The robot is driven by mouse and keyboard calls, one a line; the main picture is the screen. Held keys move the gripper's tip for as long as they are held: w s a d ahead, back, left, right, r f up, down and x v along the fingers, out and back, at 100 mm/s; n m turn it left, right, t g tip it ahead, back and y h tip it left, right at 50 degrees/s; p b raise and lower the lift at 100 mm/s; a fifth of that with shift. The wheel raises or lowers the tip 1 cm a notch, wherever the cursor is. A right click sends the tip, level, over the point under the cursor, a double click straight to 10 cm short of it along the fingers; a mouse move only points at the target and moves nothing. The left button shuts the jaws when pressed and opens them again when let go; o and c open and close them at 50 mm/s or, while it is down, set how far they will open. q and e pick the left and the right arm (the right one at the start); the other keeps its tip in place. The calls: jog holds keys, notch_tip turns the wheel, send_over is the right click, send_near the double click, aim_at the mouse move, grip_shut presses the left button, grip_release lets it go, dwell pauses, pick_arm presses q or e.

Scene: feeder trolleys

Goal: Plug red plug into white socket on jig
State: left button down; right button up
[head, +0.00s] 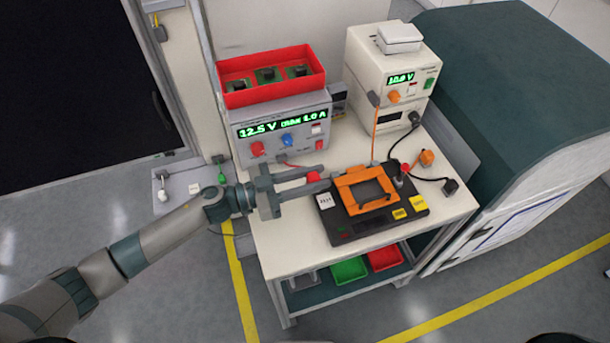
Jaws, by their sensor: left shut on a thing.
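The red plug (313,177) sits between the fingertips of my left gripper (322,179), which is shut on it. They are above the trolley top, at the left edge of the jig. The jig (342,236) is a black base with an orange frame (352,201) on it. A small white block (325,201) with dark marks lies on the jig's left side, just below the fingertips; I cannot tell whether it is the white socket or a label. The plug appears apart from it. My right gripper is not in view.
A grey power supply (283,135) carrying a red bin (272,95) stands behind the gripper. A cream instrument (378,85) stands at the back right. An orange plug (427,158) and black cables lie right of the jig. The trolley's front left top (283,245) is clear.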

pick_arm(q)
jog(key=shift+p+x, duration=0.35)
jog(key=shift+x, duration=0.45)
jog(key=shift+w, duration=0.1)
jog(key=shift+f, duration=0.15)
jog(key=shift+f, duration=1.35)
